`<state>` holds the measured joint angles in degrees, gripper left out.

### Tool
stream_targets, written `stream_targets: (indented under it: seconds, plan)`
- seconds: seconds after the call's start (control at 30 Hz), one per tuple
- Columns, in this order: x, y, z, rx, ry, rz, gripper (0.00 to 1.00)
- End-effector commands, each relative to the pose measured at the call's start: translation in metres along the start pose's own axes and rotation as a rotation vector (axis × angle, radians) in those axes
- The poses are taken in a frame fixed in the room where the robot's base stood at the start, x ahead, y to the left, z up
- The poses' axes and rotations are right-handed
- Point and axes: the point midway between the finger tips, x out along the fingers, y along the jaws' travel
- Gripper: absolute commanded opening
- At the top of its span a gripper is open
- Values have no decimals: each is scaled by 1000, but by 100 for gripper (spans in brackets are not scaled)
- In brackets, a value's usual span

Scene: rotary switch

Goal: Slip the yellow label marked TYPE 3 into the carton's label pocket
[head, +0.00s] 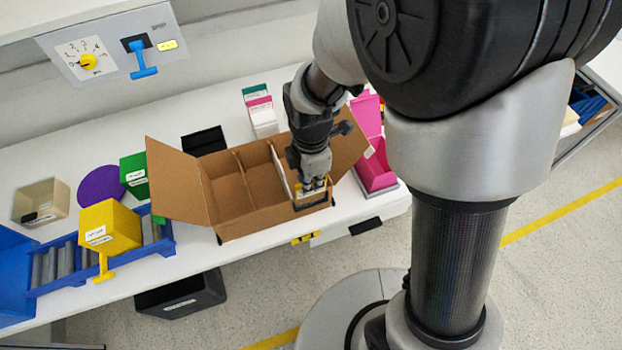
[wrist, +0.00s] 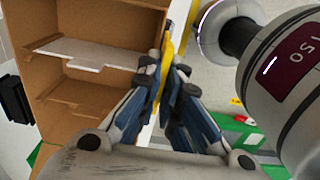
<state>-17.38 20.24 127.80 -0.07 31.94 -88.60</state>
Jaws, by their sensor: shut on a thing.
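The open brown carton (head: 240,222) stands on the white table with its flaps spread and dividers inside. My gripper (head: 314,190) points down at the carton's front right corner. It is shut on a thin yellow label, seen edge-on between the fingers in the wrist view (wrist: 166,62). There the label stands close along the outside of the carton wall (wrist: 100,24). A dark-edged frame (head: 313,202), apparently the label pocket, is on the carton's front just under the fingertips. I cannot tell whether the label is inside it. The label's print is not readable.
A yellow bin (head: 110,228) sits on the blue roller track (head: 100,262) at left. A pink bin (head: 376,170) stands close right of the carton. Upright cards (head: 262,112) stand behind it. A switch panel (head: 110,45) is on the wall.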

Motion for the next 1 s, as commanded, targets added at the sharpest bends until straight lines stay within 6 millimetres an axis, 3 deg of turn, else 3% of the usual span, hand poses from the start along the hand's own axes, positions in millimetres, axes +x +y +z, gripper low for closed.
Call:
stream_targets:
  seconds: [1.0]
  plan:
    - [26, 0, 0, 0, 0, -1, 0]
